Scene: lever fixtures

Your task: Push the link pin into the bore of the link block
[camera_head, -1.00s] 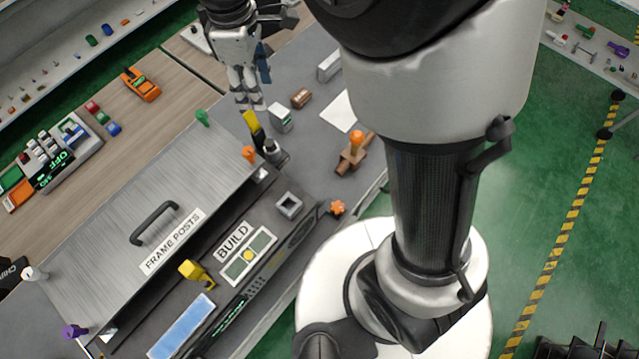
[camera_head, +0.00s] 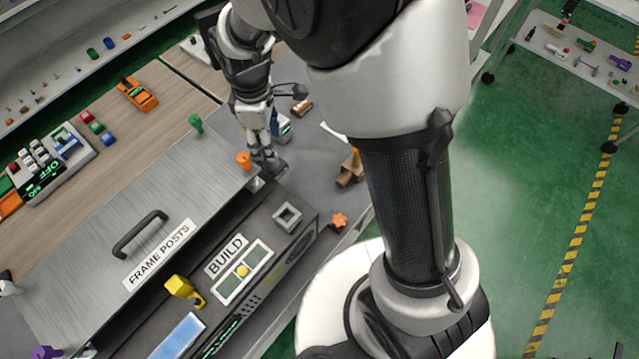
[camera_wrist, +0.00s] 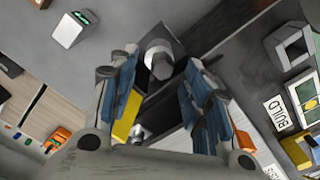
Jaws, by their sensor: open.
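What looks like the link pin is a grey round-headed cylinder (camera_wrist: 158,54), standing at a dark block (camera_wrist: 176,40) that I take to be the link block. In the wrist view my gripper (camera_wrist: 158,68) is open, with one finger on each side of the pin. I cannot tell whether the fingers touch it. A yellow part (camera_wrist: 126,116) lies beside the left finger. In the head view my gripper (camera_head: 264,163) is over this spot and hides most of the pin and block. The bore is not visible, nor how deep the pin sits.
The panel marked FRAME POSTS (camera_head: 110,205) has a black handle and coloured posts, including an orange one (camera_head: 243,159) close to my gripper. The BUILD fixture (camera_head: 310,222) has an open square socket (camera_head: 287,215). A brown block (camera_head: 348,177) with an orange lever stands right.

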